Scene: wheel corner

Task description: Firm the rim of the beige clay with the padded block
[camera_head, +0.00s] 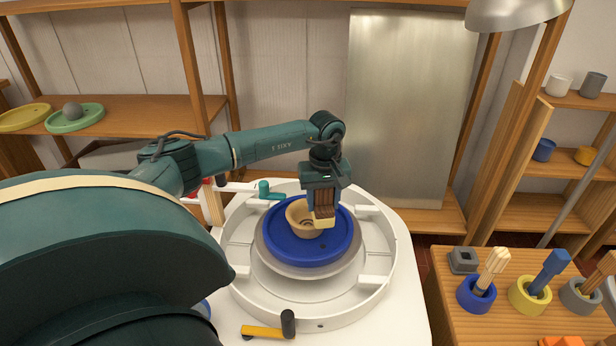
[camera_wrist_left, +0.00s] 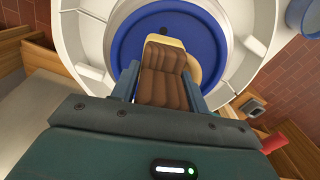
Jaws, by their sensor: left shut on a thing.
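The beige clay (camera_head: 299,216), an open bowl shape, sits on the blue round bat (camera_head: 285,249) on the wheel. My left gripper (camera_head: 321,203) comes down over the clay's right side and is shut on the padded block (camera_head: 324,217). The block has a brown ribbed back and a pale yellow lower part, which is at the clay's right rim. I cannot tell whether it touches the rim. In the left wrist view the brown block (camera_wrist_left: 162,76) fills the space between the fingers and hides most of the clay (camera_wrist_left: 194,68). My right gripper is not in view.
A white splash basin (camera_head: 378,290) surrounds the wheel. A yellow-handled tool (camera_head: 265,331) lies in front of it. At right, a wooden table holds a blue pot (camera_head: 476,297), a yellow pot (camera_head: 528,297) and a grey block (camera_head: 463,260). A lamp (camera_head: 515,12) hangs above.

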